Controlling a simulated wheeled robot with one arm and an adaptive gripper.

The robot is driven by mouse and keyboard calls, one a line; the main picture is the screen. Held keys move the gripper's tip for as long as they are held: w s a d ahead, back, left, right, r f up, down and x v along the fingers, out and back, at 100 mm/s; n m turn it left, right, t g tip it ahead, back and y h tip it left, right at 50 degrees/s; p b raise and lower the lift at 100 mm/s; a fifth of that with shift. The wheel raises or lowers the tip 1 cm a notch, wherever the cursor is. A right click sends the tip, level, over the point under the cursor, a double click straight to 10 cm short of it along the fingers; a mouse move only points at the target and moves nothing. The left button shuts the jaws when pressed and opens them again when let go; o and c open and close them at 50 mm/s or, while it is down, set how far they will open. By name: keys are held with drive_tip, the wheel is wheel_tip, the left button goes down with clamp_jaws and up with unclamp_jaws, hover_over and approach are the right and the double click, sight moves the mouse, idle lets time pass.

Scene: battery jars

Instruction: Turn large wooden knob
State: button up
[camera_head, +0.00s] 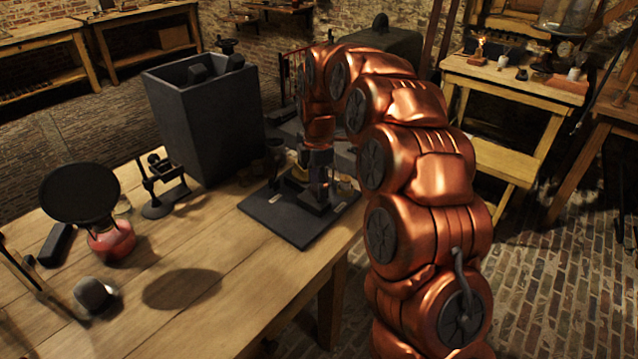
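My copper-coloured arm arches over the right side of the wooden table, and my gripper (320,185) points down at a small device on a dark flat base (284,228) near the table's right edge. The gripper and the device's upright parts overlap and are dark, so I cannot tell whether the fingers are open or shut, or touching anything. I cannot make out a large wooden knob; the gripper or device parts may hide it.
A tall dark open box (205,125) stands behind the base on the wooden table (240,305). Left are a small dark stand (160,190), a black disc (80,192) above a red glass vessel (112,242), and a dark rounded block (95,295). The table's front middle is clear.

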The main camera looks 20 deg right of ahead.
drive_tip(key=shift+o, duration=0.6)
wheel_tip(320, 180, up, 12)
idle(0.5)
drive_tip(key=shift+s, duration=0.1)
